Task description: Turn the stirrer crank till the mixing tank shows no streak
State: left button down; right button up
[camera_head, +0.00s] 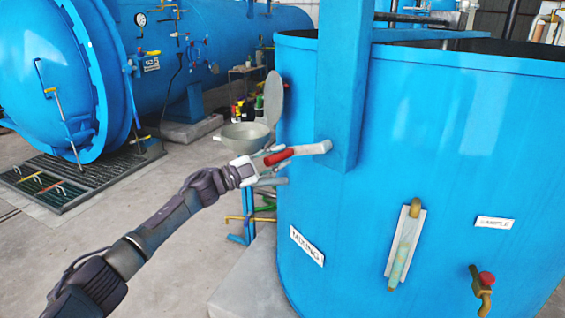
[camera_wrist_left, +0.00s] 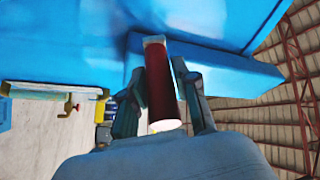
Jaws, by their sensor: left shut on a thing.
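The stirrer crank (camera_head: 314,148) sticks out from a blue post on the tank, a pale arm with a red handle (camera_head: 279,157). My left gripper (camera_head: 268,161) is shut on the red handle. In the left wrist view the handle (camera_wrist_left: 160,88) stands between the two fingers (camera_wrist_left: 162,105). A sight glass (camera_head: 404,245) on the tank shows a yellow-green content with uneven, streaky colour. My right gripper is not in view.
A blue autoclave (camera_head: 55,75) stands at the back left beside a floor grating (camera_head: 75,185). A grey bowl with a raised lid (camera_head: 245,135) stands behind my gripper. A red-knobbed tap (camera_head: 484,285) juts from the tank's lower right. Open concrete floor lies at left.

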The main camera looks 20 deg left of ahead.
pick_arm(q)
jog(key=r+m, duration=0.1)
jog(key=r+m+g+p, duration=0.1)
jog(key=shift+w+a+r+m+p, duration=0.15)
jog(key=shift+a+r+m+p, duration=0.15)
jog(key=shift+a+r+m, duration=0.1)
jog(key=shift+r+m+g+p, duration=0.4)
jog(key=shift+r+m+p, duration=0.2)
jog(key=shift+m, duration=0.3)
jog(key=c, duration=0.9)
grip_release()
jog(key=shift+o, duration=0.2)
jog(key=r+v, duration=0.1)
jog(key=v, duration=1)
jog(key=shift+s+a+f, duration=0.25)
jog(key=shift+s+f, duration=0.1)
jog(key=shift+s, duration=0.05)
